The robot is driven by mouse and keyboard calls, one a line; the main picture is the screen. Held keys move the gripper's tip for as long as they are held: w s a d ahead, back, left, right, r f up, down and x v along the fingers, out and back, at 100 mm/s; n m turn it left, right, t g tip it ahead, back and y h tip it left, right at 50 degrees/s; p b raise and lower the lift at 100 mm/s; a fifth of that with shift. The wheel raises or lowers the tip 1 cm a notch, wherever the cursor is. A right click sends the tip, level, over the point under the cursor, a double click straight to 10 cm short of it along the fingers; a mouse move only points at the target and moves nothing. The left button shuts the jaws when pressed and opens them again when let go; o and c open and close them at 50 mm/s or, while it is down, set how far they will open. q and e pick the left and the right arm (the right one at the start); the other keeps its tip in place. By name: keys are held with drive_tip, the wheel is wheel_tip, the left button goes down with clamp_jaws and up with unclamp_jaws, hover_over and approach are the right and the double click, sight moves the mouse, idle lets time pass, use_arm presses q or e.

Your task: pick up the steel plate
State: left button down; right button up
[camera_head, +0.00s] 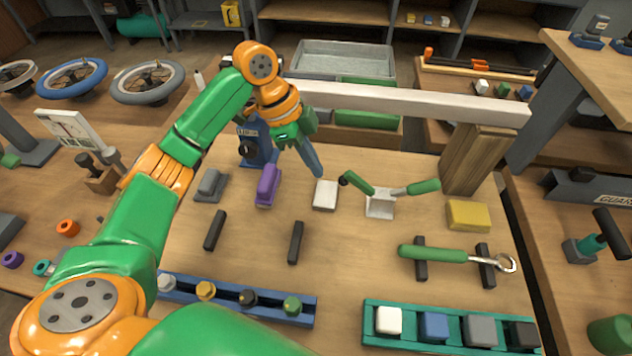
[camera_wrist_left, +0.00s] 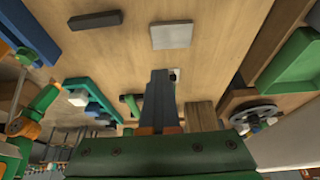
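The steel plate (camera_head: 325,195) is a small, pale grey, flat rectangle lying on the workbench, near the middle. It also shows in the left wrist view, as a grey plate (camera_wrist_left: 171,36) beyond the fingertips. My left gripper (camera_head: 318,172) points down just behind the plate, above the bench and apart from it. In the left wrist view its two grey fingers (camera_wrist_left: 160,76) lie together, with nothing seen between them. My right gripper is in neither view.
A purple block (camera_head: 268,186) stands left of the plate, and a white bracket with green handles (camera_head: 380,204) stands close on its right. A black bar (camera_head: 296,242) lies in front. A long pale beam (camera_head: 420,102) crosses behind. The bench front centre has free room.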

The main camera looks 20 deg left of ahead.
use_arm(q)
wheel_tip(320, 180, up, 5)
drive_tip(key=shift+f, duration=0.15)
drive_tip(key=shift+c, duration=1.6)
unclamp_jaws()
